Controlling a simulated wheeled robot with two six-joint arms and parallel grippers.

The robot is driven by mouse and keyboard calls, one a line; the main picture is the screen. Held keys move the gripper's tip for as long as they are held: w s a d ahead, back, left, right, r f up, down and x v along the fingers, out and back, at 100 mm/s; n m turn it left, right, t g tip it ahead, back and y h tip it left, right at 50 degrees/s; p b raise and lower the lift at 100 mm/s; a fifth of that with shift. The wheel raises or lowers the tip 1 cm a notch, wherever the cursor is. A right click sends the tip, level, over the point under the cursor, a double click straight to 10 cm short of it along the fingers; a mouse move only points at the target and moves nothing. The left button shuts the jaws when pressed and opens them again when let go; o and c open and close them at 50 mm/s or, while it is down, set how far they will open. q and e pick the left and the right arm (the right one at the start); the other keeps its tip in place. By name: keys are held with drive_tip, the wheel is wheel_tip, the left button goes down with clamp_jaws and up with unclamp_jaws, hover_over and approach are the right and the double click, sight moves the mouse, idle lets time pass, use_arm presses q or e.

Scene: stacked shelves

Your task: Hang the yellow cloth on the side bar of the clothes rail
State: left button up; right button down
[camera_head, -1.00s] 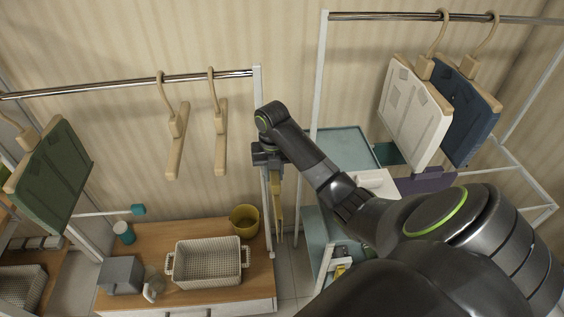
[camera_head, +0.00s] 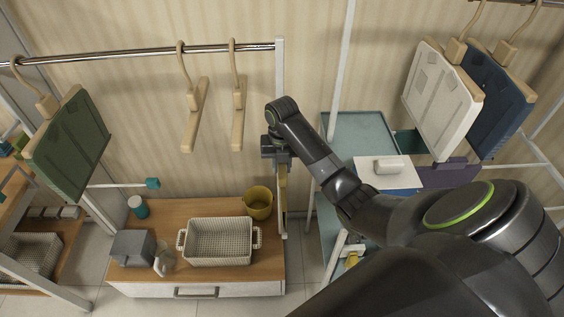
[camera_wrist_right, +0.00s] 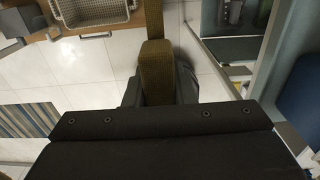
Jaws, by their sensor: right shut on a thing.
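My right gripper (camera_head: 277,158) is shut on the yellow cloth (camera_head: 283,200), which hangs down as a narrow strip. The cloth is close in front of the white right-hand post of the left clothes rail; whether they touch I cannot tell. In the right wrist view the cloth (camera_wrist_right: 155,62) looks brownish yellow, between the dark fingers (camera_wrist_right: 158,88). The left clothes rail has a metal top bar (camera_head: 130,53). A short white side bar (camera_head: 115,186) with a teal end (camera_head: 152,184) sticks out at its left, well away from my gripper. My left gripper is not in view.
A green garment (camera_head: 68,145) and two empty hangers (camera_head: 195,115) hang on the left rail. Below is a wooden-topped cabinet (camera_head: 190,208) with a basket (camera_head: 220,243), yellow pot (camera_head: 258,203) and grey box (camera_head: 132,247). A teal shelf (camera_head: 352,133) stands right of my gripper.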

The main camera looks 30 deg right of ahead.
drive_tip(key=shift+f+b, duration=2)
drive_tip(key=shift+f, duration=1.95)
drive_tip(key=c, duration=1.1)
unclamp_jaws()
